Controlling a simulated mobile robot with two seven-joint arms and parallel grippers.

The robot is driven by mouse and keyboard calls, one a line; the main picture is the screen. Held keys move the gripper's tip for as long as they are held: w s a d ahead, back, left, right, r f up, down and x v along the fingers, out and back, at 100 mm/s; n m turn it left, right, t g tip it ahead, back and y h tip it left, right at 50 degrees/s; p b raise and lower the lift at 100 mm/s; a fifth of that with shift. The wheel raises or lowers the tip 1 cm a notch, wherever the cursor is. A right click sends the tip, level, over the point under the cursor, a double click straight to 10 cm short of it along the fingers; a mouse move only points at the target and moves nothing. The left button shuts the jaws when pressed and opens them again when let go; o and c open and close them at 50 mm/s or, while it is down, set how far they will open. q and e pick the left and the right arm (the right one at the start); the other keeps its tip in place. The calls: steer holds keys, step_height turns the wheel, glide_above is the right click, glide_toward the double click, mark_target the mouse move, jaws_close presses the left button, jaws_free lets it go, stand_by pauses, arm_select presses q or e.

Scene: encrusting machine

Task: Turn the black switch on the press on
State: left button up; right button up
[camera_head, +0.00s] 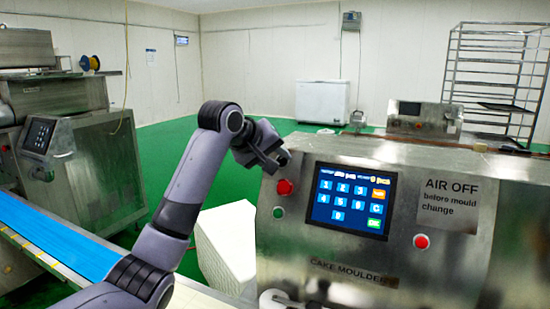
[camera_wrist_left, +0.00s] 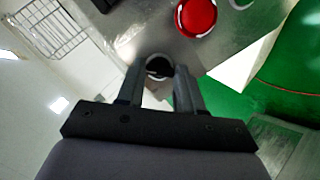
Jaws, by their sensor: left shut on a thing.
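The press is a steel machine (camera_head: 345,259) labelled "CAKE MOULDER", at the right of the head view. My left gripper (camera_head: 275,161) is at the upper left corner of its front panel, above the red button (camera_head: 285,187). In the left wrist view the black switch (camera_wrist_left: 158,66) shows as a dark round knob between the fingertips of my left gripper (camera_wrist_left: 160,76). The fingers are shut on it from both sides. In the head view the gripper hides the switch, and its turn position cannot be told. My right gripper is in neither view.
A lit keypad screen (camera_head: 350,200) and a second red button (camera_head: 421,241) are on the panel. A small green button (camera_head: 278,212) sits below the first red one. A blue conveyor belt (camera_head: 60,245) is at the left. A wire rack (camera_head: 495,75) stands behind.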

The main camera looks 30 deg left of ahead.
arm_select(q)
steer(key=o, duration=1)
steer(key=shift+o, duration=0.2)
steer(key=shift+s, duration=0.1)
steer(key=b+v, duration=0.1)
steer(key=v, duration=0.6)
